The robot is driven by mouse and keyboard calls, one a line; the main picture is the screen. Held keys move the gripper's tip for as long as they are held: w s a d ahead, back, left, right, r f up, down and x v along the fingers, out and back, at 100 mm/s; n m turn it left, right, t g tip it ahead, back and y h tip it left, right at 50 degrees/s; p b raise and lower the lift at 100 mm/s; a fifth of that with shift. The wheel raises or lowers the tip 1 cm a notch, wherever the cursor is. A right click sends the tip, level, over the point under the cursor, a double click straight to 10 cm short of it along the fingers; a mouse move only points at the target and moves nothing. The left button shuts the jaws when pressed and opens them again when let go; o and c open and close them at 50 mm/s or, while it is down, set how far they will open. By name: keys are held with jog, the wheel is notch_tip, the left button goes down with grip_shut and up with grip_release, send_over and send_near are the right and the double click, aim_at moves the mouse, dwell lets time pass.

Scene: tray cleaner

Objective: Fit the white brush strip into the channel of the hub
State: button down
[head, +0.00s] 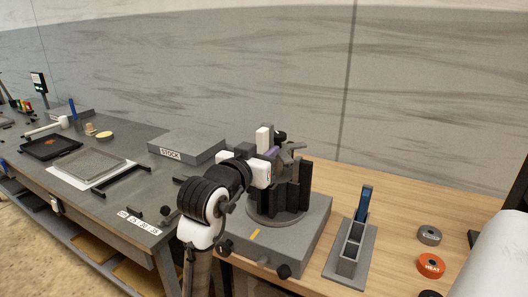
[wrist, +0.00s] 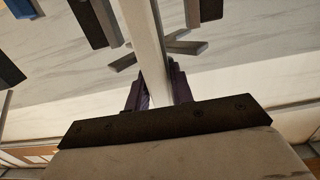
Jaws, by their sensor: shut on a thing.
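My gripper (head: 271,154) is at the hub, at the hub's upper left in the head view. It is shut on the white brush strip (head: 263,137), whose upper end stands up above the fingers. In the wrist view the strip (wrist: 147,42) runs up from between the dark purple fingers (wrist: 158,90). The hub (head: 278,206) is a grey round piece on a grey box, with dark upright blocks around it. Dark blocks and grey vanes also show in the wrist view, on both sides of the strip. The strip's lower end and the channel are hidden, so I cannot tell whether they touch.
The grey box (head: 310,240) under the hub has dark knobs at its front. A grey holder (head: 350,245) with a blue piece stands to its right, near grey and orange round pieces (head: 431,265). A STOCK block (head: 187,145) lies on the dark bench at left.

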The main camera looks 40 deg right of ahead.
jog(key=shift+f+b, duration=0.35)
jog(key=shift+f, duration=0.2)
jog(key=shift+r, duration=0.15)
jog(key=shift+r+p, duration=0.4)
jog(key=shift+p, duration=0.15)
jog(key=shift+d+p, duration=0.1)
jog(key=shift+p, duration=0.2)
dwell(1.1)
jog(key=shift+f+b, duration=0.4)
jog(key=shift+f, duration=0.1)
jog(key=shift+r, duration=0.2)
jog(key=shift+r+p, duration=0.35)
jog(key=shift+p, duration=0.2)
